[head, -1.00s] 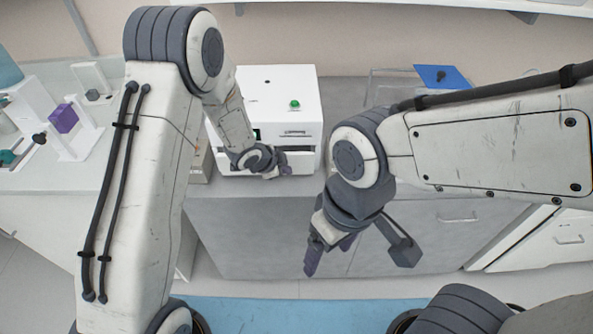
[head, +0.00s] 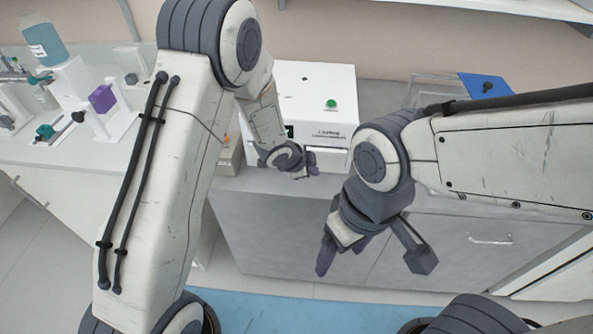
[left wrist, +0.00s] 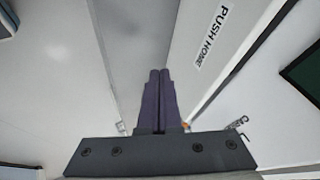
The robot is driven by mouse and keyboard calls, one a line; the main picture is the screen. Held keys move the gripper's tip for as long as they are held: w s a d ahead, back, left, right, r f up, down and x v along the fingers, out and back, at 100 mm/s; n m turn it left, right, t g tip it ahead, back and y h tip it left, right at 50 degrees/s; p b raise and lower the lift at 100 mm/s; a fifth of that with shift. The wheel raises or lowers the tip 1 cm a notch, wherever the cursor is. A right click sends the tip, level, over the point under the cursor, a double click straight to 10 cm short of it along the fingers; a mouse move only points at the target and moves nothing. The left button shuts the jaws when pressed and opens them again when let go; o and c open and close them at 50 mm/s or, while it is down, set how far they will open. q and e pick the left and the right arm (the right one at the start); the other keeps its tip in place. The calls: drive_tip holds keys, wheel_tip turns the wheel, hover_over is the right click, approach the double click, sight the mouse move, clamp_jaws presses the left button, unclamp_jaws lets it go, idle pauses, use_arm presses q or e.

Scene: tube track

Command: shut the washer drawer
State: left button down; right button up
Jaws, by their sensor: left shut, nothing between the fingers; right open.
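The washer (head: 305,90) is a white box with a green button on top, standing on the grey counter. Its drawer (head: 330,160) is the white part low on its front, partly hidden by my left gripper (head: 306,172). In the left wrist view the shut, empty fingers (left wrist: 160,75) point along a white panel labelled PUSH HOME (left wrist: 212,37). A dark line runs between this panel and the white body to its right. I cannot tell whether the fingertips touch the panel. My right gripper (head: 372,257) is open and empty, lower, in front of the grey cabinet.
On the left, a white bench (head: 50,150) carries white stands, a purple block (head: 102,98) and a blue bottle (head: 44,45). A beige box (head: 229,155) stands left of the washer. A blue sheet (head: 487,86) lies at the back right.

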use_arm(q)
drive_tip(key=shift+s+r, duration=0.15)
drive_tip(key=shift+s, duration=0.95)
drive_tip(key=s+a+r+n+y+p, duration=0.1)
drive_tip(key=s+a+r+n+y, duration=0.1)
drive_tip(key=s+r, duration=0.4)
drive_tip(key=s+a+r+n+y+p, duration=0.1)
drive_tip(key=s+a+r+n, duration=0.2)
drive_tip(key=s+r, duration=0.35)
drive_tip(key=s+r+n+g, duration=0.2)
drive_tip(key=s+g, duration=0.1)
drive_tip(key=s, duration=0.6)
drive_tip(key=s+d+r+n+g, duration=0.1)
drive_tip(key=s+r+n+g, duration=0.1)
drive_tip(key=s, duration=0.6)
drive_tip(key=shift+s+r+g+y, duration=0.3)
drive_tip(key=shift+s+r+g, duration=0.1)
drive_tip(key=shift+r, duration=0.15)
use_arm(e)
drive_tip(key=shift+s+d+r, duration=0.1)
drive_tip(key=shift+s+r, duration=0.2)
drive_tip(key=shift+r, duration=0.15)
use_arm(q)
drive_tip(key=shift+w, duration=0.1)
